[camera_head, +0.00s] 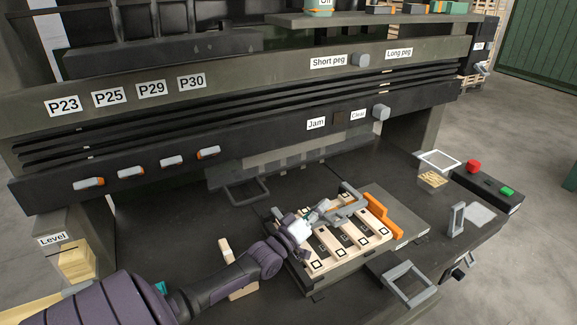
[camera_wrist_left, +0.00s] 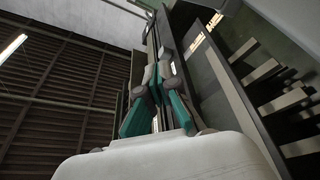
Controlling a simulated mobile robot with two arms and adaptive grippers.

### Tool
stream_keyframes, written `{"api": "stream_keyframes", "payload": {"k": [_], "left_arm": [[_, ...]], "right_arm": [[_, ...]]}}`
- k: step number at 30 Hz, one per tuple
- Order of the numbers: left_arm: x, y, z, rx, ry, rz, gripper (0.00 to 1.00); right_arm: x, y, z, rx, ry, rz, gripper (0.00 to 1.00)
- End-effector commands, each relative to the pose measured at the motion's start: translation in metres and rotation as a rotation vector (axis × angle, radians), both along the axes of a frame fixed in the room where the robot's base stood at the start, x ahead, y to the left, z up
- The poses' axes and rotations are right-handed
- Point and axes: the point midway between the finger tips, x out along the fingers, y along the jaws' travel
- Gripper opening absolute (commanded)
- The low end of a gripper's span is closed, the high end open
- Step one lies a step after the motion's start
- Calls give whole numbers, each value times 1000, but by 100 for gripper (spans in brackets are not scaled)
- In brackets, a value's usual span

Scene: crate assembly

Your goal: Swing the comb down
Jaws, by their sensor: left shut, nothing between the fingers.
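A dark toothed bar (camera_head: 290,160), which looks like the comb, hangs under the front of the machine at the back of the bench. My left gripper (camera_head: 322,207) is over the left back part of the panel, near a grey bracket (camera_head: 349,207). It is shut and empty. Its teal-padded fingers also show in the left wrist view (camera_wrist_left: 158,85). I cannot tell whether it touches the bracket. My right gripper is out of view.
An orange stepped block (camera_head: 383,215) lies right of the slats. A grey loop handle (camera_head: 408,283) is at the front right. A box with red and green buttons (camera_head: 488,188) stands at the right. A labelled machine beam (camera_head: 240,85) crosses above the bench.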

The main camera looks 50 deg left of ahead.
Motion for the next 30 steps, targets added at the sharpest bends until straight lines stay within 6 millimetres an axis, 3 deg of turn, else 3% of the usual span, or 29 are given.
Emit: {"api": "stream_keyframes", "payload": {"k": [16, 21, 30], "left_arm": [[-114, 5, -5, 1, 3, 0, 0], [-131, 6, -4, 1, 0, 0, 0], [-136, 6, -3, 1, -1, 0, 0]], "right_arm": [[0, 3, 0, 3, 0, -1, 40], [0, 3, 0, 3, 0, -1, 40], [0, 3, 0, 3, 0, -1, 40]]}}
